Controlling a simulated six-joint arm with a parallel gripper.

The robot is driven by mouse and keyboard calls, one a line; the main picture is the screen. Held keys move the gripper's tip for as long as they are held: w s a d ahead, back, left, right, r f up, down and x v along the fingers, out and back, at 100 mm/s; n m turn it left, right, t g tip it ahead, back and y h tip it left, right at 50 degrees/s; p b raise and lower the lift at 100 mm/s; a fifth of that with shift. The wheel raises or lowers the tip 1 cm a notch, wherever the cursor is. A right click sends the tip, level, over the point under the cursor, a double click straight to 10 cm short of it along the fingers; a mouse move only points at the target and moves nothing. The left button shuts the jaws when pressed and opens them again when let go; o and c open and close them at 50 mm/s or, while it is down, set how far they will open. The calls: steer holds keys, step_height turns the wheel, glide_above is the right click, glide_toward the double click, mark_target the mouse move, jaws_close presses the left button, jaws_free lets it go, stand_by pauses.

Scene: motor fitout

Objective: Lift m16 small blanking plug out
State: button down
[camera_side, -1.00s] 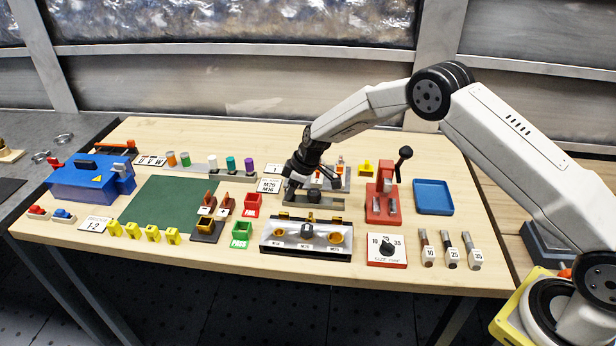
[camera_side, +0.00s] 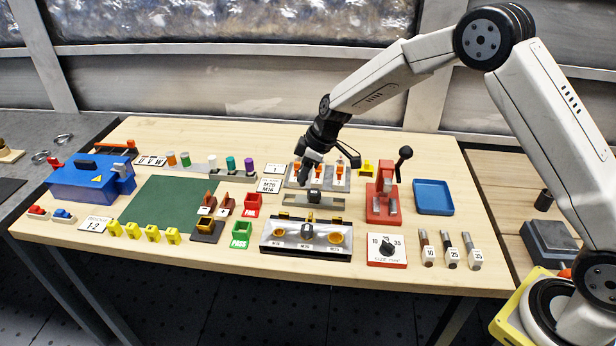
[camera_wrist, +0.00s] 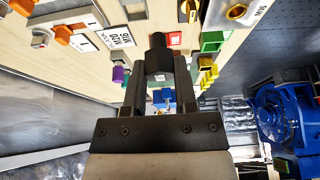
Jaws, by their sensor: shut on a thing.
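My gripper (camera_side: 305,179) is shut on a small black plug, the M16 small blanking plug (camera_wrist: 158,55). In the wrist view the plug sits between the two fingers (camera_wrist: 160,80), its narrower end pointing away from the palm. In the side view the fingertips are just above and behind the grey plug rack (camera_side: 330,203), and the held plug is hard to make out against the dark gripper. Another dark plug (camera_side: 315,195) stands in the middle of the rack. The card marked M20 M16 (camera_side: 270,185) lies left of the rack.
The silver enclosure with brass-coloured glands (camera_side: 306,250) is in front. A red lever press (camera_side: 383,203) stands to the right, with a blue tray (camera_side: 433,197) beyond it. Behind my gripper is a grey holder with orange-topped parts (camera_side: 340,177). A red bin (camera_side: 252,204) is to the left.

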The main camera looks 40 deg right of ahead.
steer(key=s+r, duration=0.3)
steer(key=s, duration=0.5)
steer(key=shift+s+d+r, duration=0.35)
